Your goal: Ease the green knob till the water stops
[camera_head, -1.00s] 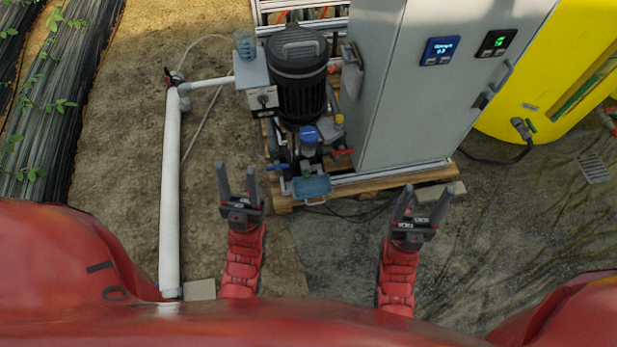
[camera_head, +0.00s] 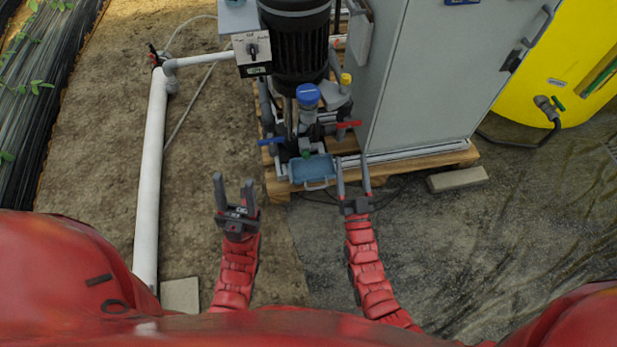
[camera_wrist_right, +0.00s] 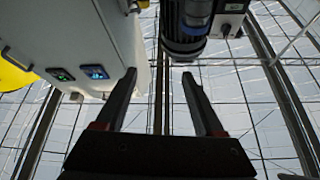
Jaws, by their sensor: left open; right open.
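In the head view a small green spot, probably the green knob (camera_head: 306,154), shows low on the pump skid, just above the blue tray (camera_head: 318,168). It is too small to make out its shape. I cannot see any running water. My right gripper (camera_head: 353,170) is open and empty, to the right of the tray, in front of the pallet edge. Its two fingers also show apart in the right wrist view (camera_wrist_right: 160,95), with nothing between them. My left gripper (camera_head: 233,190) is open and empty over bare ground, left of the pallet and lower than the knob.
A blue-handled valve (camera_head: 271,141) and a red-handled valve (camera_head: 349,124) flank the pipework. The pump motor (camera_head: 295,45) stands behind. A grey cabinet (camera_head: 430,80) rises at the right of the pallet (camera_head: 278,188). A white pipe (camera_head: 151,180) runs at left.

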